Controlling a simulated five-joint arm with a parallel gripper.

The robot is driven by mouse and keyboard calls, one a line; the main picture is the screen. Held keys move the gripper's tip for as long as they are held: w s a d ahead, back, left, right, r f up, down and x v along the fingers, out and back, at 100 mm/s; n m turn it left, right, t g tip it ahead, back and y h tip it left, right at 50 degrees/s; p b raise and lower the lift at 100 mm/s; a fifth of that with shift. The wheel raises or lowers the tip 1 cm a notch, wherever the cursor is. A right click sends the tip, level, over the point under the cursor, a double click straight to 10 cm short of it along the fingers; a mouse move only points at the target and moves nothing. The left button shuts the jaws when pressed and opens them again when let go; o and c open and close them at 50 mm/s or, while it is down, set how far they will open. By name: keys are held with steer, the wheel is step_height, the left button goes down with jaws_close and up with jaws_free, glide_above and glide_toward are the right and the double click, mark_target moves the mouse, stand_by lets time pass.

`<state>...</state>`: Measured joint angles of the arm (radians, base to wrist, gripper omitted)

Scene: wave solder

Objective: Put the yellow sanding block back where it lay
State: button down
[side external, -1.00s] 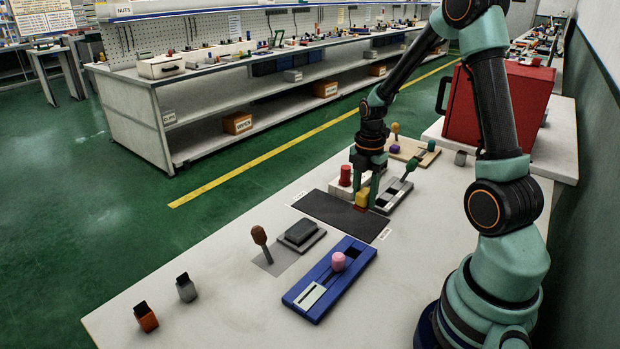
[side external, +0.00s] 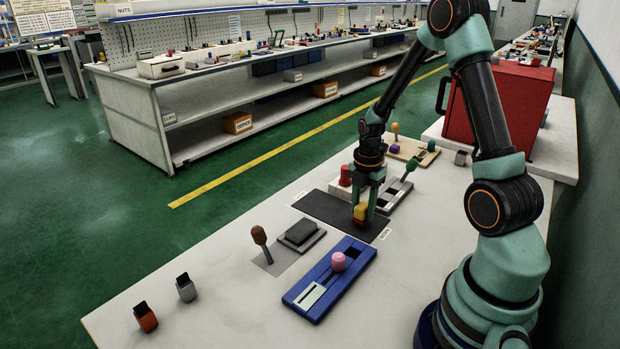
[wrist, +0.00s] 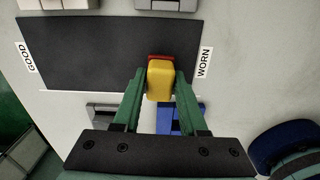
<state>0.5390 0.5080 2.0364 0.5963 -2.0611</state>
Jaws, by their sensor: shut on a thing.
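The yellow sanding block (side external: 359,212) is held between the green fingers of my gripper (side external: 363,214), over the dark mat (side external: 316,206) close to its right end. In the wrist view the yellow block (wrist: 160,80) shows between the two fingers, with a red strip at its far edge. The dark mat (wrist: 100,50) carries a GOOD label (wrist: 29,58) at one end and a WORN label (wrist: 204,62) at the other. The block is beside the WORN end. I cannot tell whether its underside touches the mat.
A blue fixture with a pink knob (side external: 338,262) stands in front. A grey pad with a dark block (side external: 301,232) and a brown-knobbed handle (side external: 259,236) lie left of it. A white block with a red knob (side external: 345,177) and a green-handled slotted fixture (side external: 398,188) stand behind.

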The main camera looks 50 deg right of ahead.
mark_target(363, 205)
steer(key=shift+f, duration=0.65)
stand_by(0.3)
steer(key=shift+c, duration=1.8)
jaws_free()
step_height(363, 205, up, 12)
